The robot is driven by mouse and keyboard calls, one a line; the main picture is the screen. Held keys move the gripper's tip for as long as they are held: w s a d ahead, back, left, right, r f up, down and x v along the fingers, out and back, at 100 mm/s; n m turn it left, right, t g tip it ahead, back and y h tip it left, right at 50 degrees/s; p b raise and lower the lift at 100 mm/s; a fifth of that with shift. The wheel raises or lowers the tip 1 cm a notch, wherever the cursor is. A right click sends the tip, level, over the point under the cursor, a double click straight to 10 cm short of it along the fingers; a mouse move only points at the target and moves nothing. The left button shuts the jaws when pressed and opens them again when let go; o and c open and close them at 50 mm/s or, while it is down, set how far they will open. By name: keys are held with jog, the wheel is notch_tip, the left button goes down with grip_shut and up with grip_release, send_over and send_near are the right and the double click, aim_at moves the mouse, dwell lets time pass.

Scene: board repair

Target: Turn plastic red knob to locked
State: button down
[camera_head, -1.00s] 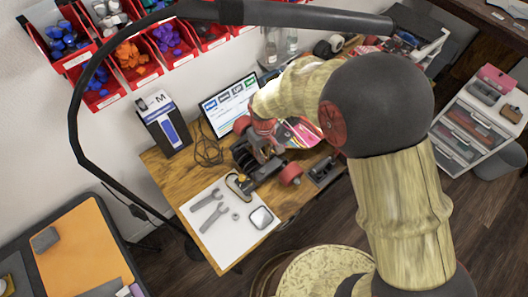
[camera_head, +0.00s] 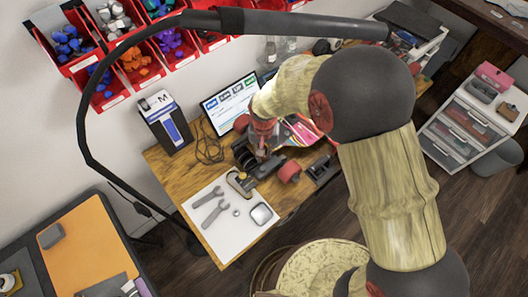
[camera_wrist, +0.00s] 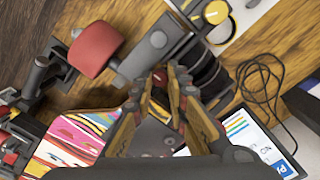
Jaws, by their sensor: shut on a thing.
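In the wrist view, the fingers of my gripper (camera_wrist: 160,92) are closed on both sides of a small red piece, the red knob (camera_wrist: 159,77). The fingers cover most of it, so its pointer or marking cannot be read. The knob belongs to the dark clamp-like fixture (camera_wrist: 200,72) on the desk. In the head view, my gripper (camera_head: 262,148) comes down on the fixture (camera_head: 258,166) from above, and the knob is hidden there. A skateboard with a colourful deck (camera_wrist: 68,147) and red wheels (camera_wrist: 96,48) lies beside the fixture.
A white mat (camera_head: 225,238) with wrenches lies on the wooden desk in front. A monitor (camera_head: 230,103), a loose black cable (camera_head: 208,150) and a box (camera_head: 165,120) stand behind. Red bins (camera_head: 85,62) hang on the wall. A black lamp arm (camera_head: 300,22) crosses above.

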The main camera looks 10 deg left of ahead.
dwell(0.5)
jog(key=c, duration=2)
grip_release()
jog(key=shift+r, duration=0.1)
notch_tip(320, 180, up, 12)
